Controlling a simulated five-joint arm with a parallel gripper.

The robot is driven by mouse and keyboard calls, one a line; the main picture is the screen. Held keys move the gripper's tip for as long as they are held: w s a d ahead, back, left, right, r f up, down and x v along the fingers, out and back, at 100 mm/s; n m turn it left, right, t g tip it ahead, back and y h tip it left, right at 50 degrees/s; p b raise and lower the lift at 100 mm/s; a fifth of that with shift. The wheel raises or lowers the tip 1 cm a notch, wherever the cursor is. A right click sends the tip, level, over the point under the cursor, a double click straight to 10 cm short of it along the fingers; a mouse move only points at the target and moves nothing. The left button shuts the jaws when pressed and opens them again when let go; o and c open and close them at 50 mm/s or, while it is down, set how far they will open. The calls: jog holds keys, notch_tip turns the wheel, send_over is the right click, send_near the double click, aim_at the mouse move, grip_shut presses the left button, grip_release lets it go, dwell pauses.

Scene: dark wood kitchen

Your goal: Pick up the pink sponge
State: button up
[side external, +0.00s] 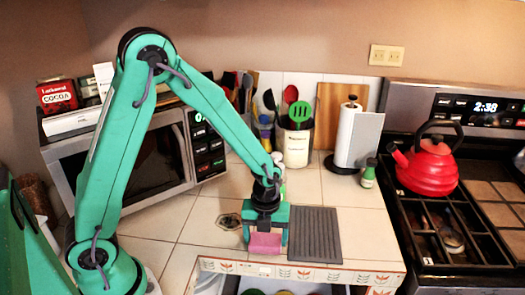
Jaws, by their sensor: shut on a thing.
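The pink sponge (265,243) is between the two fingers of my gripper (265,238), near the front edge of the tiled counter. My gripper points down and is shut on the sponge, with a teal finger on each side of it. I cannot tell whether the sponge touches the counter or hangs just above it. Its upper part is partly hidden by my gripper.
A dark ridged mat (316,236) lies just right of my gripper. A microwave (150,160) stands behind left, a utensil crock (293,145) and paper towel roll (350,135) at the back. A stove (445,215) with a red kettle (428,165) is right. An open drawer (290,285) shows below.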

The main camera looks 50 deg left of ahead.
jog(key=shift+r, duration=0.1)
jog(key=shift+r, duration=0.7)
jog(key=r, duration=0.3)
jog(key=shift+s+d, duration=0.2)
jog(key=shift+d, duration=0.05)
jog(key=s+d+r, duration=0.6)
jog(key=s+d, duration=0.1)
jog(key=d, duration=0.1)
jog(key=shift+d+r, duration=0.25)
jog(key=shift+d, duration=0.05)
jog(key=shift+w, duration=0.1)
notch_tip(320, 180, up, 4)
jog(key=n, duration=1.4)
send_over(266, 241)
jog(key=d, duration=0.2)
jog(key=w+a+r+n, duration=0.3)
jog(key=a+n, duration=0.4)
jog(key=n, duration=0.6)
jog(key=shift+w+a, duration=0.25)
jog(key=shift+w, duration=0.55)
